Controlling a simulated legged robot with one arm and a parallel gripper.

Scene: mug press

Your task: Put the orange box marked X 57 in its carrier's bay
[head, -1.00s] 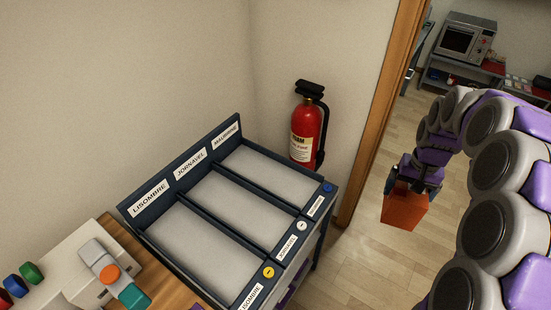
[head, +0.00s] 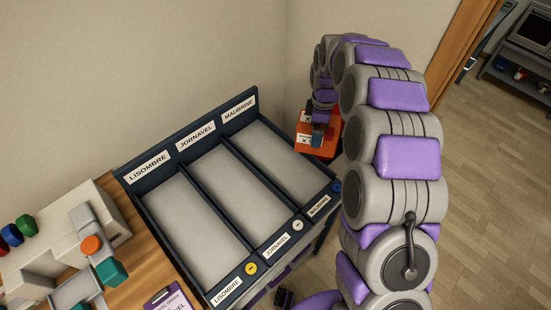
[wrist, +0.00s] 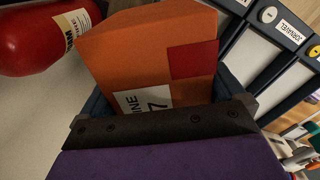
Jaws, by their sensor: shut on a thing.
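The orange box (head: 311,148) is held in my gripper (head: 321,116), just beyond the right end of the bay rack. In the wrist view the orange box (wrist: 135,50) fills the jaws, with a red patch and a white label partly hidden by the gripper; "INE" and "7" can be read. The rack (head: 160,190) has three bays side by side. They are LISOMBRE (head: 185,225) at left, JORNAVEL (head: 232,190) in the middle and MAUBRINE (head: 280,160) at right, nearest the box. All three look empty.
A red fire extinguisher (wrist: 40,35) is close beside the box in the wrist view. Yellow (head: 251,268), white (head: 298,225) and blue (head: 336,187) buttons sit on the rack's front edge. A wooden desk (head: 130,285) with a clipboard (head: 168,301) adjoins at left.

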